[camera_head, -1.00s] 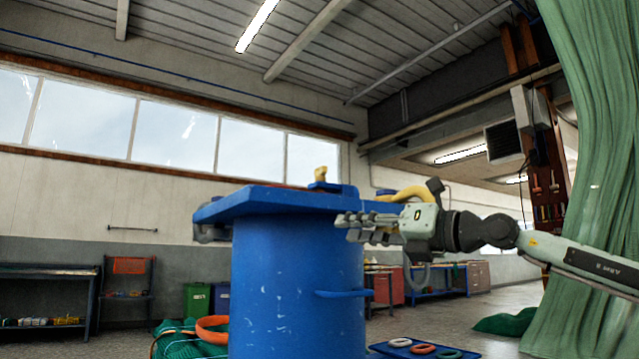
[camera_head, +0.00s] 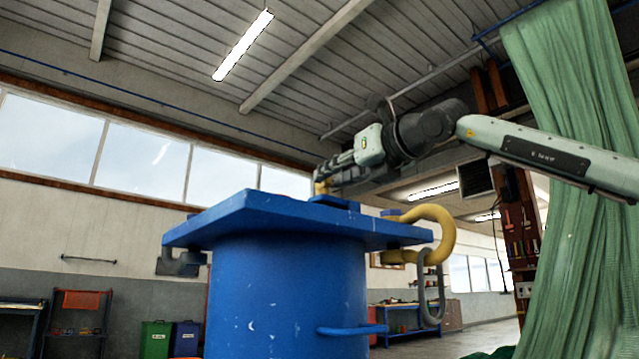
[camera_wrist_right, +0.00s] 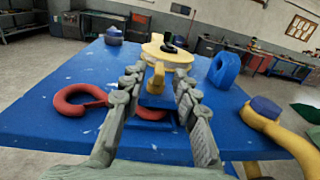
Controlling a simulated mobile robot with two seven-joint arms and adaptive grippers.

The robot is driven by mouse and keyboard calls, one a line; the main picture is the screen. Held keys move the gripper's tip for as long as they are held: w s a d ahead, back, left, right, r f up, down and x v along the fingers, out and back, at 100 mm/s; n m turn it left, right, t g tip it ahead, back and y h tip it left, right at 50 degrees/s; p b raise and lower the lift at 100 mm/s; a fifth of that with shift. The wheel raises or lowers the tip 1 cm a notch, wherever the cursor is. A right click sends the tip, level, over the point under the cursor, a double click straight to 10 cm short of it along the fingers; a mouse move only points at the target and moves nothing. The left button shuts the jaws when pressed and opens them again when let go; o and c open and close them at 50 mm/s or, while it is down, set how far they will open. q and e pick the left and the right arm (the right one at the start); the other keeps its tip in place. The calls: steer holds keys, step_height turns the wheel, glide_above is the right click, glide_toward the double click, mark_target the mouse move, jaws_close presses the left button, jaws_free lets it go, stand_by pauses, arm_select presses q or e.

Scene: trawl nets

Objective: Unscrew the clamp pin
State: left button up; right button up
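A yellow upright piece, which looks like the clamp pin (camera_wrist_right: 158,76), stands on a blue block on the blue table top (camera_wrist_right: 60,105). In the head view, only a small yellow part of the pin (camera_head: 321,187) shows below my right gripper (camera_head: 338,176). In the wrist view, my right gripper (camera_wrist_right: 158,92) is open, with one finger on each side of the yellow piece. I cannot tell whether the fingers touch it. My left gripper is not in view.
A yellow round part (camera_wrist_right: 167,52) lies beyond the pin. A yellow hook (camera_head: 436,225) with a grey link (camera_head: 432,292) hangs off the table's right edge.

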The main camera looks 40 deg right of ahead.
steer(key=shift+w, duration=2.05)
jaws_close()
